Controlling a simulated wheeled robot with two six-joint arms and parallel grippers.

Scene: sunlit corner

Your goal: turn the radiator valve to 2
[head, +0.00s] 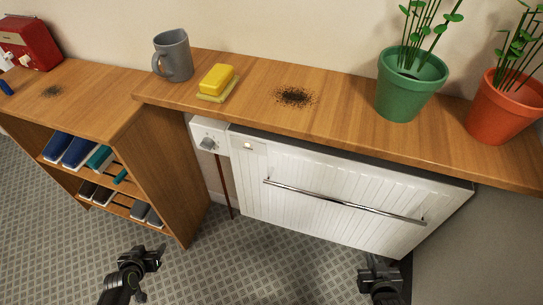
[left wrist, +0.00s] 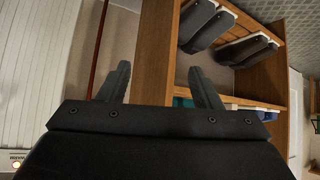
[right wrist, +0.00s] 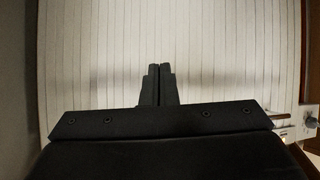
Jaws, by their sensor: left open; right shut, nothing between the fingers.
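The radiator valve is a white block with a grey knob (head: 208,143) at the upper left corner of the white radiator (head: 300,180), under the wooden shelf. The number it points to is too small to read. The knob also shows at the right edge of the right wrist view (right wrist: 309,122). My left gripper (head: 155,256) is open and empty, low in front of the shelf unit, apart from the valve. My right gripper (head: 377,263) is shut and empty, in front of the radiator's lower right part, far from the valve.
A chrome rail (head: 340,203) crosses the radiator front. A shoe rack (head: 160,170) stands left of the valve. The floor is clear.

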